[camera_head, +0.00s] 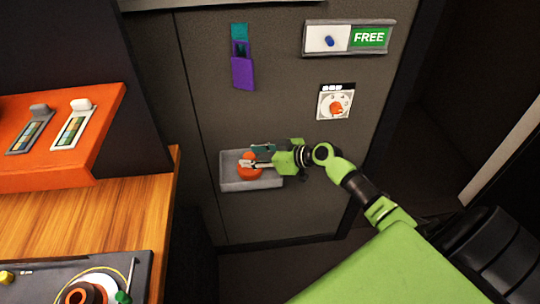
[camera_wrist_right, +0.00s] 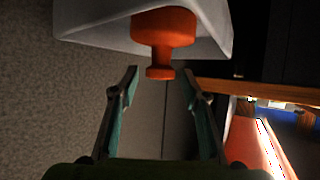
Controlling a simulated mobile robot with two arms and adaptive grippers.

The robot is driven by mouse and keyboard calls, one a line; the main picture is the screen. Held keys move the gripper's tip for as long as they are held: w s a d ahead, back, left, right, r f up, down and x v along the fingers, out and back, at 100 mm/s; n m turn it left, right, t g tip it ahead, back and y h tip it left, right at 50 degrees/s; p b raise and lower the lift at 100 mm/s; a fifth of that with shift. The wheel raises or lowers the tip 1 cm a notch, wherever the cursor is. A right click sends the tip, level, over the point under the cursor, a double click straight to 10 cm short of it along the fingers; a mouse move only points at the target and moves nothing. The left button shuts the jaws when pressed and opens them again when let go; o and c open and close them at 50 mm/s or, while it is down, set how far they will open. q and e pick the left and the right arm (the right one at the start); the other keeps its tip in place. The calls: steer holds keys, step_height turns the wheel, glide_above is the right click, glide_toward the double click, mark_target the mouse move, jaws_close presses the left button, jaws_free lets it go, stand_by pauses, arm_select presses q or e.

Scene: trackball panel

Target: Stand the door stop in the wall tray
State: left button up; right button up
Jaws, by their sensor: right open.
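The orange door stop (camera_head: 248,170) is in the grey wall tray (camera_head: 231,183) in the head view. In the right wrist view the door stop (camera_wrist_right: 164,28) shows a wide body, a narrow neck and a small knob, and sits at the tray (camera_wrist_right: 85,20). My right gripper (camera_head: 257,157) is open at the tray, its fingers partly over the door stop. In the right wrist view the open fingertips (camera_wrist_right: 162,75) lie on either side of the knob, with gaps showing on both sides. The underside of the door stop is hidden. My left gripper is not in view.
The panel above the tray carries a purple and teal holder (camera_head: 242,70), a FREE sign (camera_head: 369,37) and a dial (camera_head: 336,106). A wooden counter (camera_head: 120,215) with an orange console (camera_head: 60,165) stands at the left. A trackball unit (camera_head: 85,285) is at the lower left.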

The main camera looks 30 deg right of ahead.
steer(key=b+v, duration=0.1)
steer(key=v, duration=0.9)
steer(key=shift+s+b, duration=0.15)
steer(key=shift+b, duration=0.2)
